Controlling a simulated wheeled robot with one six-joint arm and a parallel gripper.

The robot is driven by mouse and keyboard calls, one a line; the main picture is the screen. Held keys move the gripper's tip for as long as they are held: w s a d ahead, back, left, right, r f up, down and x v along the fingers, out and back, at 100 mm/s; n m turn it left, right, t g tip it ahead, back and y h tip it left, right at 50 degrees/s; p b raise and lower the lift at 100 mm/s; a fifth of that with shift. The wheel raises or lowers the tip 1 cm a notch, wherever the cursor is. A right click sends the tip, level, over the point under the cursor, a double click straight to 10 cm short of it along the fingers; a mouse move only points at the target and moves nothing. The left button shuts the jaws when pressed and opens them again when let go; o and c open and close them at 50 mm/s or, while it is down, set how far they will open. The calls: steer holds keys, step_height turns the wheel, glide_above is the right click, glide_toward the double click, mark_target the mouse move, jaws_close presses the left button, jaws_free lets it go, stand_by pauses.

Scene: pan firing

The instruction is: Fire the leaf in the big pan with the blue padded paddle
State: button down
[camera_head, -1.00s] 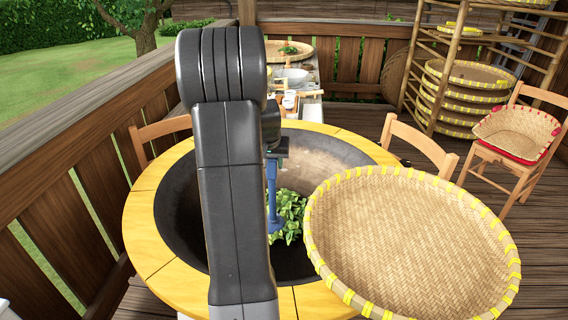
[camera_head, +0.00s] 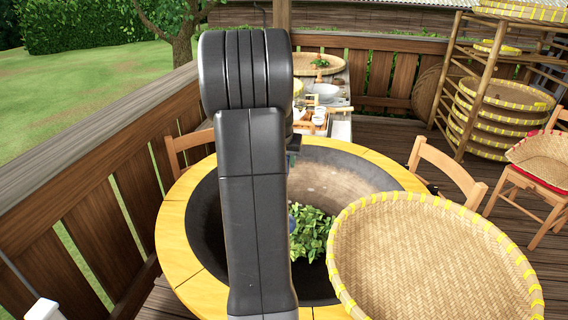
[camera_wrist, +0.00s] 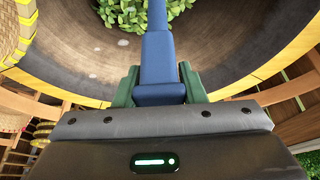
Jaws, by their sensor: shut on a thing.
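The big pan (camera_head: 345,180) is a dark, deep bowl set in a yellow ring-shaped rim. A heap of green leaf (camera_head: 312,234) lies in its bottom, partly hidden behind my arm. In the wrist view the leaf (camera_wrist: 124,13) shows at the top. My gripper (camera_wrist: 158,90) is shut on the blue handle of the paddle (camera_wrist: 158,55), with a green finger on each side. The paddle reaches down into the pan toward the leaf. Its padded end is hidden in the wrist view, and only a sliver of blue shows beside my arm in the head view.
A large woven tray (camera_head: 435,265) with yellow binding overlaps the pan's right side in the head view. Chairs (camera_head: 447,170) stand around the pan. A table (camera_head: 340,128) with bowls stands behind, and a rack (camera_head: 490,95) holds stacked trays. A wooden railing (camera_head: 95,165) runs along the left.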

step_height(320, 180, up, 13)
steer(key=p, duration=0.8)
steer(key=shift+p, duration=0.35)
steer(key=shift+r, duration=0.1)
stand_by(0.3)
steer(key=c, duration=1.4)
jaws_free()
steer(key=shift+c, duration=0.2)
jaws_close()
steer(key=w+d+t, duration=0.1)
steer(key=w+d, duration=0.1)
steer(key=d, duration=0.4)
steer(key=w+d+t+b, duration=0.1)
steer(key=w+d, duration=0.2)
steer(key=d, duration=0.4)
steer(key=shift+w, duration=0.35)
steer(key=shift+r, duration=0.1)
